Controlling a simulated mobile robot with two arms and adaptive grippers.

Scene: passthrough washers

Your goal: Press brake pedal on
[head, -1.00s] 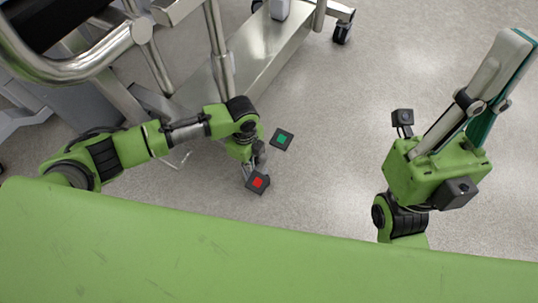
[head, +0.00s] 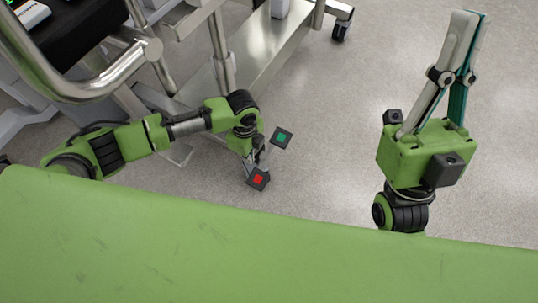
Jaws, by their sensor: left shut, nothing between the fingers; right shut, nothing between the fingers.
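Two small dark pedals are low beside the metal frame. One has a green square (head: 281,138) and the other a red square (head: 258,179). My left gripper (head: 256,158) is shut and points down between the two pedals, close to the red one and left of the green one. Its fingertips are small and partly hidden by my wrist, so I cannot tell whether they touch the red pedal. My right gripper (head: 468,22) is shut and empty, far to the right, with its long fingers pointing up the picture.
A wheeled metal frame (head: 262,62) with a thick curved tube (head: 95,88) stands at the upper left. A caster (head: 342,28) is at its far end. The grey floor (head: 330,150) between my two arms is clear.

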